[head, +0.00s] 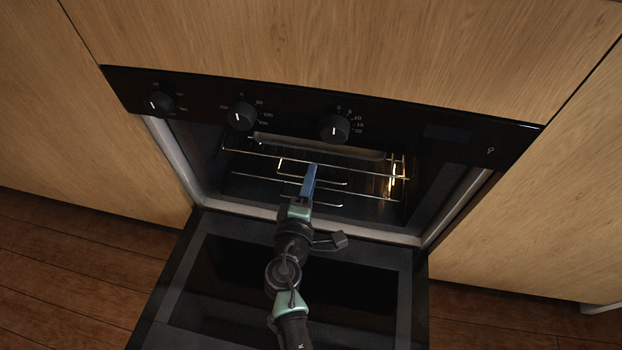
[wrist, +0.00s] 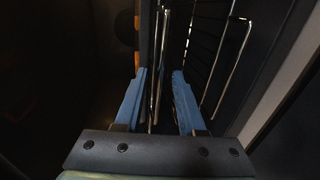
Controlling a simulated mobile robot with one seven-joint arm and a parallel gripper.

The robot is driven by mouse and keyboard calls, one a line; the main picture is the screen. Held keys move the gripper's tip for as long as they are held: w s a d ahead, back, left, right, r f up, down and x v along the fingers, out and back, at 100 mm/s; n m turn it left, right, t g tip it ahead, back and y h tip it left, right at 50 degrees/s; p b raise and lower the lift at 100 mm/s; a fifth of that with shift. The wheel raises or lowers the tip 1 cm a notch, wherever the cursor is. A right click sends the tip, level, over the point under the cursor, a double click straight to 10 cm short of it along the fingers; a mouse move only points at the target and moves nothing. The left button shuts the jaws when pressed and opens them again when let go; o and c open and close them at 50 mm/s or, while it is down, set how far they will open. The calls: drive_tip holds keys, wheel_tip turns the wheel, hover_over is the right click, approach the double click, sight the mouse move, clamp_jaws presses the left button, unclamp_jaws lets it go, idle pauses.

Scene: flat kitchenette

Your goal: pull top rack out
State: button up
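The oven's top rack (head: 246,154) is a thin wire rack inside the lit cavity, behind the lowered door. My gripper (head: 312,170) reaches over the door into the oven opening, with its blue fingers at the rack's front wires. In the wrist view my gripper (wrist: 158,78) has its two blue fingers spread apart. Thin rack wires (wrist: 163,50) run between and beyond the fingers, with gaps visible on both sides. I cannot tell how deep the wires lie between the fingertips. My fingers hide part of the rack in the head view.
The oven door (head: 190,290) is folded down below my arm. More wires (head: 250,176) show lower in the cavity. The control panel (head: 290,115) with three knobs is just above the opening. Wooden cabinet fronts (head: 520,230) flank the oven.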

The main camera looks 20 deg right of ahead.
drive_tip(key=shift+w+d, duration=0.25)
drive_tip(key=shift+w, duration=0.15)
clamp_jaws()
idle(1.3)
